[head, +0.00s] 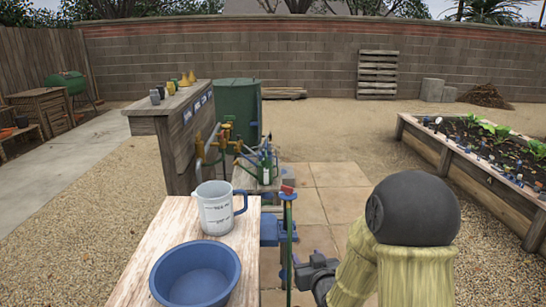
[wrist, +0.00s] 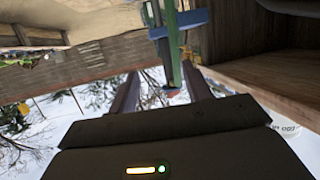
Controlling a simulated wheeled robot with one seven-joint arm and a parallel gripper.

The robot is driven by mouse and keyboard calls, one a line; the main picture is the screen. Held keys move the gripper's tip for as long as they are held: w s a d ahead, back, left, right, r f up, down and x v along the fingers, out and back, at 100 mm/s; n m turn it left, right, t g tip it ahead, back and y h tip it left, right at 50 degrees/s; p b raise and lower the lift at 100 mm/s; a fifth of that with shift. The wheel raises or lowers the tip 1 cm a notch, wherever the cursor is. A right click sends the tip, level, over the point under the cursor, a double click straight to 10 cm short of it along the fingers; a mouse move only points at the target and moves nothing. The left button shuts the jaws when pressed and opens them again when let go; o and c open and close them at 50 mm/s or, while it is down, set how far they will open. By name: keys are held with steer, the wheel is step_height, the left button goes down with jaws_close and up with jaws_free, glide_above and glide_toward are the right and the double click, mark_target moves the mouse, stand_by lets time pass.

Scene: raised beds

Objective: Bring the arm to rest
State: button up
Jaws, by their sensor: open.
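My arm stands at the lower right of the head view, a dark round joint over pale yellow links. My gripper (head: 312,275) shows there as a dark shape at the end of the lower link, and its fingertips are hard to make out. In the wrist view, my gripper (wrist: 160,75) has its two fingers apart. A green post with a red top (head: 288,190) stands close to it in the head view. The post (wrist: 175,65) also shows between the fingers in the wrist view, but I cannot tell how near it is.
A wooden table (head: 160,235) at the front holds a blue bowl (head: 195,274) and a white jug (head: 217,207). A wooden counter with brass taps (head: 226,140) stands behind. A raised bed (head: 470,180) is at the right. Paving (head: 335,200) lies clear between.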

steer(key=s+d+f+m+g+h, duration=0.1)
steer(key=s+d+g, duration=0.1)
steer(key=s+g, duration=0.65)
steer(key=s+d+f+m+g+h, duration=0.1)
steer(key=s+d+g+h, duration=0.15)
steer(key=s, duration=1.05)
step_height(320, 180, up, 22)
steer(key=g+p, duration=0.1)
steer(key=p, duration=2.1)
steer(key=shift+y, duration=0.45)
steer(key=shift+s+f, duration=0.1)
